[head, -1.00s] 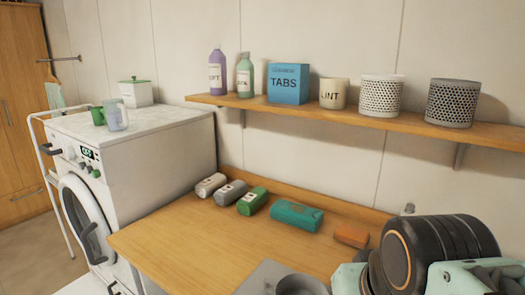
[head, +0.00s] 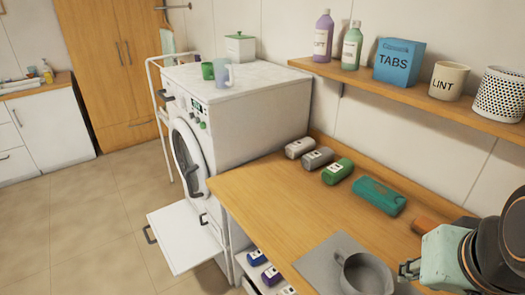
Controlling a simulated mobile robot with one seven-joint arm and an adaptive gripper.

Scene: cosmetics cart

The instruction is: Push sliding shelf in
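The white sliding shelf (head: 185,238) sticks out at the foot of the washing machine (head: 230,115), at the lower left of the head view. My gripper (head: 408,268) shows only in part at the right edge, above the wooden counter and far from the shelf. Its fingers are too small and too much covered to tell whether they are open or shut.
The washer's round door (head: 184,155) is above the shelf. The wooden counter (head: 290,205) juts out right of it, holding several wrapped packs. A white rail frame (head: 160,110) stands left. The floor (head: 90,225) left is clear.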

